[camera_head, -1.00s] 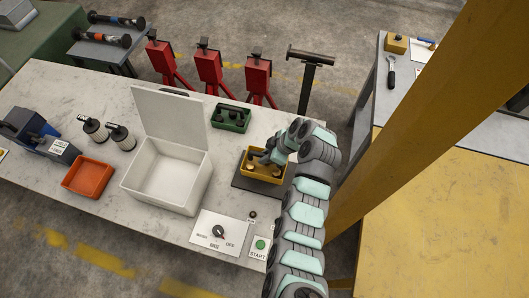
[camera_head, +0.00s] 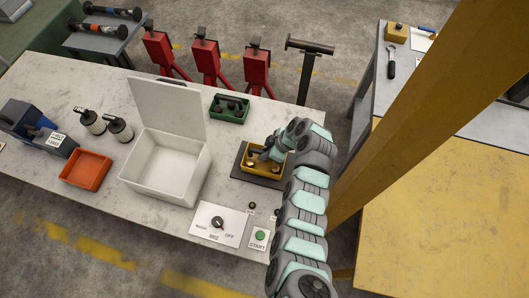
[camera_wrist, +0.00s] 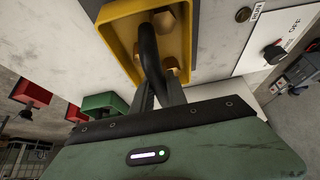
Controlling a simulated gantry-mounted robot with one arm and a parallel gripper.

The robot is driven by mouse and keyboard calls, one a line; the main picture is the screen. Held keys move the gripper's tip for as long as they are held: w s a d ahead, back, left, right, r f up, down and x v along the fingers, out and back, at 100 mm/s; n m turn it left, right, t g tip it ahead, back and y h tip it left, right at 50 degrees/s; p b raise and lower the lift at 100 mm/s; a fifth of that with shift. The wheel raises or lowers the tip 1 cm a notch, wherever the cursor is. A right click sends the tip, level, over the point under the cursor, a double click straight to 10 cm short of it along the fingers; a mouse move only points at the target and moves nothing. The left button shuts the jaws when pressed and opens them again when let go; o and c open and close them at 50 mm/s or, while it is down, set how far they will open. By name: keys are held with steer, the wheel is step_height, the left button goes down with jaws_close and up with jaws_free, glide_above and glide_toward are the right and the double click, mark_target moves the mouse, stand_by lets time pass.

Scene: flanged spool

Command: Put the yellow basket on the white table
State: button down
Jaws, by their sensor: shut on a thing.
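The yellow basket (camera_head: 262,173) is over a dark square pad at the right end of the long white table (camera_head: 60,90). In the wrist view the basket (camera_wrist: 125,50) has a dark arched handle and holds brass-coloured hex pieces. My gripper (camera_head: 271,153) reaches down into the basket from above. In the wrist view my gripper (camera_wrist: 158,92) is shut on the handle. I cannot tell whether the basket rests on the pad or is slightly raised.
An open white box (camera_head: 165,168), a green bin (camera_head: 229,109), an orange tray (camera_head: 86,170) and a switch panel (camera_head: 216,225) stand on the white table. Red stands (camera_head: 209,62) are behind it. A yellow post (camera_head: 420,120) rises close right of my arm.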

steer(key=shift+f+b, duration=0.55)
steer(key=shift+b, duration=0.1)
steer(key=c, duration=1.3)
jaws_free()
steer(key=shift+o, duration=0.2)
steer(key=b+v, duration=0.1)
steer(key=v, duration=0.6)
steer(key=shift+d+r, duration=0.1)
steer(key=shift+r, duration=0.1)
